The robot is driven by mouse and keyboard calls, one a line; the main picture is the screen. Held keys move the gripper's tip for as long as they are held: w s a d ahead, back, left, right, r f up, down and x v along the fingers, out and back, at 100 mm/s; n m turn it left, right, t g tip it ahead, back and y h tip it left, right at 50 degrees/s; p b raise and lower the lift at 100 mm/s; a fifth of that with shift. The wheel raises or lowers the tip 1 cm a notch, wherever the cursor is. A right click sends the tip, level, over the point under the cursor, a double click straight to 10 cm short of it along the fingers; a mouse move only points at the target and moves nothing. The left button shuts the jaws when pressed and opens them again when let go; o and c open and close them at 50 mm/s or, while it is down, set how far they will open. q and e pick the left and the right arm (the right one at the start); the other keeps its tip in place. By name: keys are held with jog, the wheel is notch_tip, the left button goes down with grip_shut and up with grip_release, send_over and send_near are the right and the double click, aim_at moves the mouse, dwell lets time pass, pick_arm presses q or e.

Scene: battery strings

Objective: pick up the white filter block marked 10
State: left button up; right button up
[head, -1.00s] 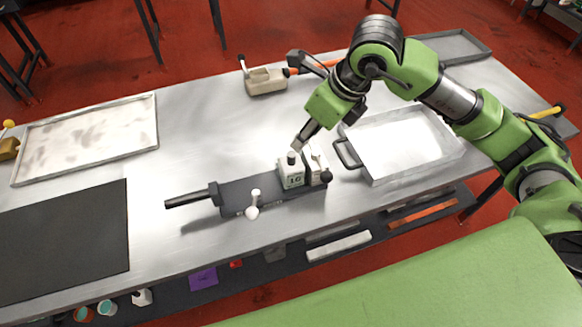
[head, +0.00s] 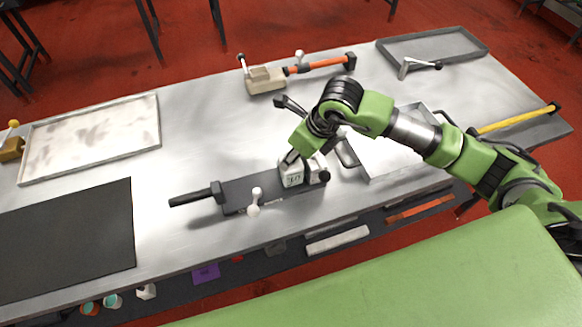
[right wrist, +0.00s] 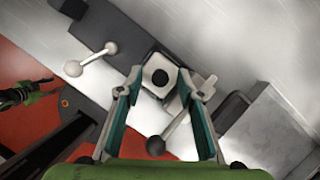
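The white filter block marked 10 (head: 291,178) stands upright at the right end of a dark grey holder (head: 238,195), with its number facing me. In the right wrist view its top (right wrist: 152,90) shows as a pale square with a black round knob. My right gripper (head: 292,157) is just above it in the head view. In the right wrist view that gripper (right wrist: 160,82) is open, one finger on each side of the block; I cannot tell if they touch it. A small green and black part at that view's left edge looks like my left arm and gripper, with fingers unclear.
Another whitish block (head: 315,168) stands directly right of the marked one. A white ball-ended lever (head: 253,205) is on the holder's front. A metal tray (head: 400,172) lies to the right, its handle close to the holder. Bare table lies behind the holder.

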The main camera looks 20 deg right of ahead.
grip_shut()
jog(key=shift+r, duration=0.1)
